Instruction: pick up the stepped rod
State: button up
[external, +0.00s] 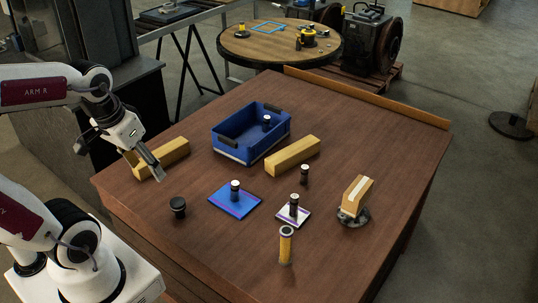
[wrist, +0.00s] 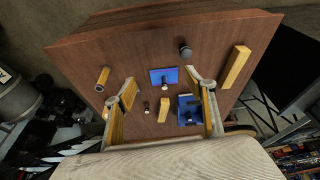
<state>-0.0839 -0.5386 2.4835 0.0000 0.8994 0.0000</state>
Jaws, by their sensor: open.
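Several similar short dark rods with pale tops stand upright, and I cannot tell which one is the stepped rod. In the external view, one rod (external: 235,190) is on a blue mat (external: 222,205), one (external: 294,205) is on a white and purple card (external: 283,219), one (external: 304,174) is on the bare table, and one (external: 266,122) is in the blue bin (external: 236,148). My gripper (external: 118,163) is open and empty above the table's left edge, apart from all rods. In the wrist view my open fingers (wrist: 160,85) frame part of the table.
A black knob-like piece (external: 177,207) and a yellow cylinder (external: 286,245) stand near the front. Yellow blocks (external: 292,157) (external: 165,157) flank the bin. A wooden block on a dark round base (external: 355,199) is at right. The table's right side (external: 390,150) is clear.

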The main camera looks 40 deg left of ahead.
jog(key=w+a+f+m+g, duration=0.1)
jog(key=w+a+f+g, duration=0.3)
jog(key=f, duration=0.5)
jog(key=m, duration=1.3)
send_over(175, 201)
jog(key=f, duration=1.6)
jog(key=shift+s+f, duration=0.2)
jog(key=shift+s, duration=0.15)
jog(key=shift+w+a+m+t, duration=0.1)
jog(key=shift+w+m+t, duration=0.25)
jog(key=shift+m, duration=0.55)
jog(key=shift+f, duration=0.1)
jog(key=shift+f, duration=1.25)
